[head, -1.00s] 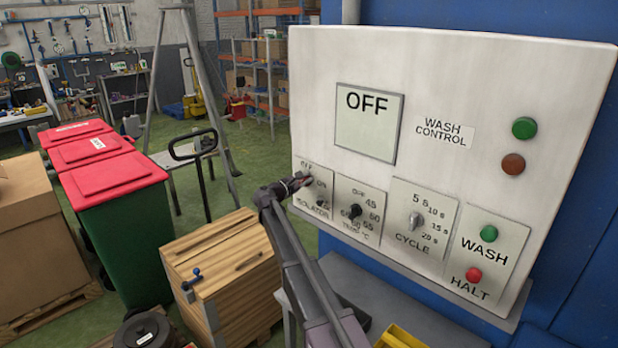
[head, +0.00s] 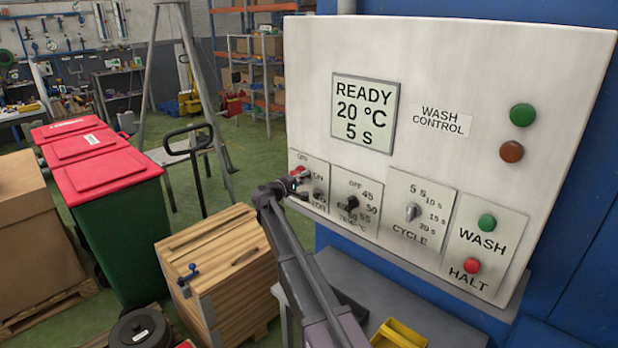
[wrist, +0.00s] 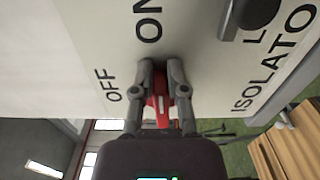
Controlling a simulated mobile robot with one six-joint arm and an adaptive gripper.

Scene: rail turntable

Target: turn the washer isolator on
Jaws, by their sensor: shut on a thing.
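The wash control panel (head: 460,70) is a pale plate on a blue machine. Its isolator plate (head: 318,205) is at the lower left, lettered OFF, ON and ISOLATOR. My gripper (wrist: 161,85) is shut on the red isolator handle (wrist: 161,110), with a finger on each side of it. In the head view my gripper (head: 289,187) is at the isolator and partly covers its lettering. The display (head: 363,113) reads READY, 20 °C, 5 s. The handle's exact angle is hard to tell behind my fingers.
To the right are a temperature knob (head: 351,204), a cycle knob (head: 412,212), a green WASH button (head: 487,222) and a red HALT button (head: 472,265). A wooden crate (head: 215,262) stands below left.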

